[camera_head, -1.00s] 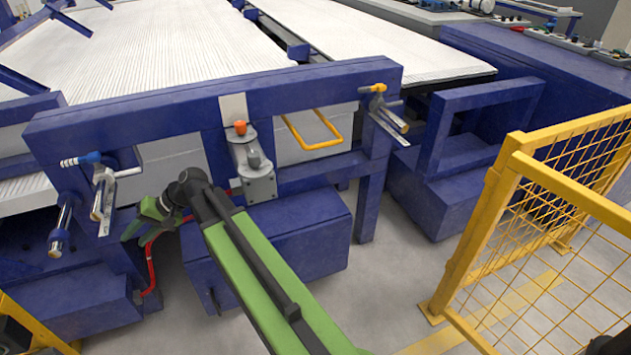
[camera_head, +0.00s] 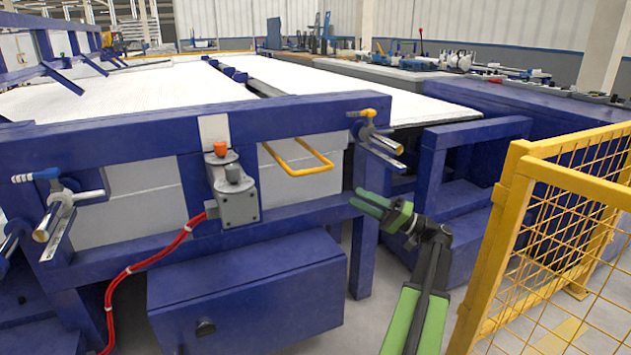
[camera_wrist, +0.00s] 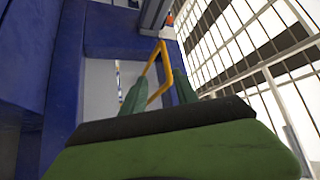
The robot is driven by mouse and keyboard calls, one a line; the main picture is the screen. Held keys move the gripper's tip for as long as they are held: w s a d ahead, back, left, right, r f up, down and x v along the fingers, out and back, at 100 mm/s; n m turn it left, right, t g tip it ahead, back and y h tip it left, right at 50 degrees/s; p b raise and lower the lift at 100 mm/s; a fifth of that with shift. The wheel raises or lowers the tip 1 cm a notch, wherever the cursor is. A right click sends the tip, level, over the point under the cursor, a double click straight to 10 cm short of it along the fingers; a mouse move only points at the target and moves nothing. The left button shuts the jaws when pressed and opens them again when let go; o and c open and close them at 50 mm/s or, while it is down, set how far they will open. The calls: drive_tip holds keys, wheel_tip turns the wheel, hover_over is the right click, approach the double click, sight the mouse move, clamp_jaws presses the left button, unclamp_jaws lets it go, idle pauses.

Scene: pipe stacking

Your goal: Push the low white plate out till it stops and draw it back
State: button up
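A white plate (camera_head: 290,185) shows low behind the blue frame, right of the grey valve block. A yellow U-shaped handle (camera_head: 305,162) sticks out in front of it. My gripper (camera_head: 366,202) is to the right of the handle and lower in the picture, in front of the frame's right post. In the wrist view my two green fingers (camera_wrist: 160,92) stand apart with nothing held. The yellow handle (camera_wrist: 163,70) shows beyond and between them, and a pale panel (camera_wrist: 100,90) shows to the left. I cannot tell the exact gap to the handle.
A grey valve block (camera_head: 235,190) with an orange knob and a red hose (camera_head: 150,262) sits left of the handle. A clamp with a yellow-tipped lever (camera_head: 375,130) is above my gripper. A yellow mesh fence (camera_head: 560,230) stands at the right.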

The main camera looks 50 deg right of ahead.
sight(314, 171)
drive_tip(key=p+x, duration=0.2)
drive_tip(key=x, duration=0.3)
drive_tip(key=r+p+x, duration=0.1)
drive_tip(key=p+x, duration=0.1)
drive_tip(key=x, duration=0.3)
drive_tip(key=p+x, duration=0.3)
drive_tip(key=x, duration=0.2)
drive_tip(key=shift+s+d+r, duration=0.1)
drive_tip(key=shift+r, duration=0.1)
clamp_jaws()
idle(1.0)
